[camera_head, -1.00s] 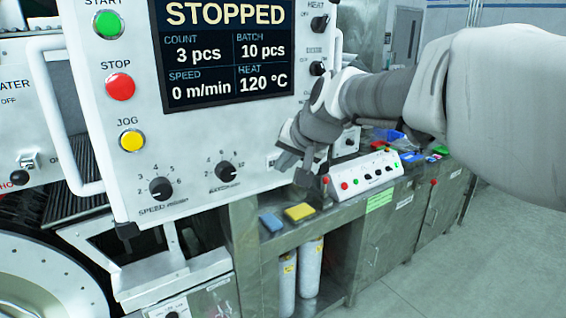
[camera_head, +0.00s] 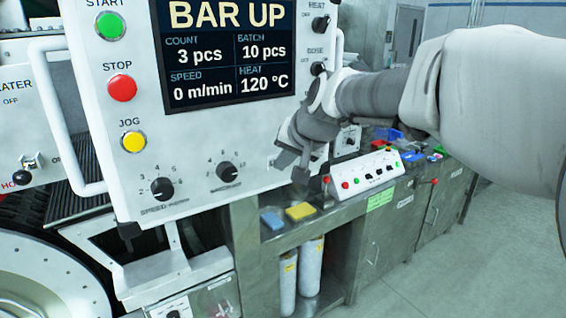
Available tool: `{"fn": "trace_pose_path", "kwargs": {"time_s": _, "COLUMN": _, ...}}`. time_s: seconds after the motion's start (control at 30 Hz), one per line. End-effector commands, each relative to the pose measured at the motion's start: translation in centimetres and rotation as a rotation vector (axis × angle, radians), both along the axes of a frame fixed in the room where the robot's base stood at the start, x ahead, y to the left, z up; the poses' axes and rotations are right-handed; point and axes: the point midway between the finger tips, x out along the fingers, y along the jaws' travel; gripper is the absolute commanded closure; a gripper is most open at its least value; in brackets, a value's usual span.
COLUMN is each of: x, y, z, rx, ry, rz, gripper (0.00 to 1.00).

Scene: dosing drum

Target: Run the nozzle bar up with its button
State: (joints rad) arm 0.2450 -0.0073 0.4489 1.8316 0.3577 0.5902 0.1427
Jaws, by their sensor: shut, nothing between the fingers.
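The white control panel (camera_head: 200,125) fills the left and middle, and its screen (camera_head: 228,50) reads "BAR UP" above 3 pcs, 10 pcs, 0 m/min and 120 °C. My gripper (camera_head: 297,172) is shut and empty at the panel's lower right edge, pointing down and away from me. It covers that corner of the panel, so no nozzle bar button shows there and contact cannot be made out. I cannot pick out the nozzle bar itself.
Green START (camera_head: 110,25), red STOP (camera_head: 122,88) and yellow JOG (camera_head: 133,141) buttons line the panel's left side. Dials sit along its bottom. A sloped button box (camera_head: 366,172) and blue and yellow sponges (camera_head: 300,211) lie on the bench behind. Floor at right is clear.

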Motion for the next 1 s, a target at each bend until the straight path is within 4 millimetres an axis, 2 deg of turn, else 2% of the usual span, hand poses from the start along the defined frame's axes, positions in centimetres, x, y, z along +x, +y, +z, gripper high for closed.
{"fn": "trace_pose_path", "kwargs": {"time_s": 1.0, "x": -2.1, "y": -1.4, "z": -0.2, "rx": -0.001, "ry": -0.002, "rz": -0.002, "gripper": 1.0}}
